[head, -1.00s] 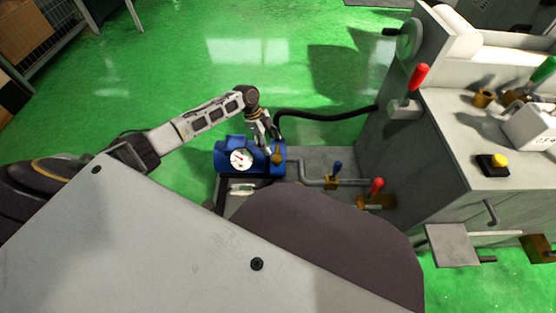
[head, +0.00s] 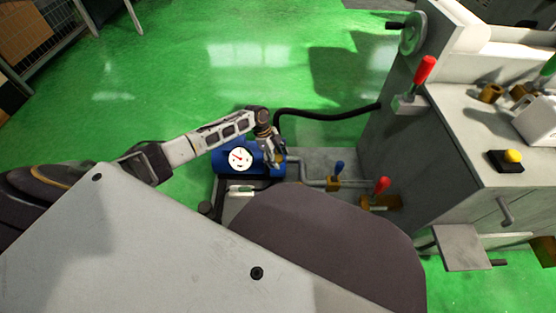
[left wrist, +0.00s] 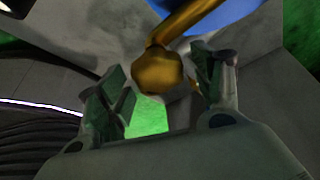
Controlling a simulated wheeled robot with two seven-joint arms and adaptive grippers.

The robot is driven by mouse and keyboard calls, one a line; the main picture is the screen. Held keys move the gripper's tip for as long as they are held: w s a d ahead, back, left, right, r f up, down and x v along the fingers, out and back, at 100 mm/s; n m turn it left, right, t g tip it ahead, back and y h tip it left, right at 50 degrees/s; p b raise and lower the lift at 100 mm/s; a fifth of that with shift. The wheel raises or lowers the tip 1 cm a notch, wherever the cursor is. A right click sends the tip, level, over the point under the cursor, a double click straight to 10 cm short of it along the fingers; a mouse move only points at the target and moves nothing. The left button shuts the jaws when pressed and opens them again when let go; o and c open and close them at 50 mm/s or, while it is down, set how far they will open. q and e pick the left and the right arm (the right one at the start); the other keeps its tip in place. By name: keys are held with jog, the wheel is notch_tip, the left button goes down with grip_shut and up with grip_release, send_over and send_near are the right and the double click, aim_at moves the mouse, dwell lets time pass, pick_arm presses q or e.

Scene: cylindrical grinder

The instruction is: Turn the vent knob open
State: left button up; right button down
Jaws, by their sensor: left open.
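A brass knob on a short stem, which looks like the vent knob, shows large in the left wrist view (left wrist: 158,70). It belongs to the blue tank (head: 222,158) with a white gauge (head: 240,158); a piece of the blue tank also shows at the top of the wrist view. My left gripper (head: 275,158) is at the right end of the tank and hides most of the knob in the head view. In the wrist view its fingers are open, one on each side of the knob. I cannot tell whether either finger touches it. My right gripper is not in view.
A black hose (head: 330,115) curves behind to the grey grinder (head: 460,140). Green floor (head: 180,70) lies open beyond the tank.

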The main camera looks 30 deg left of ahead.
pick_arm(q)
jog(key=shift+d+f, duration=0.15)
jog(key=shift+f, duration=0.15)
jog(key=c, duration=1)
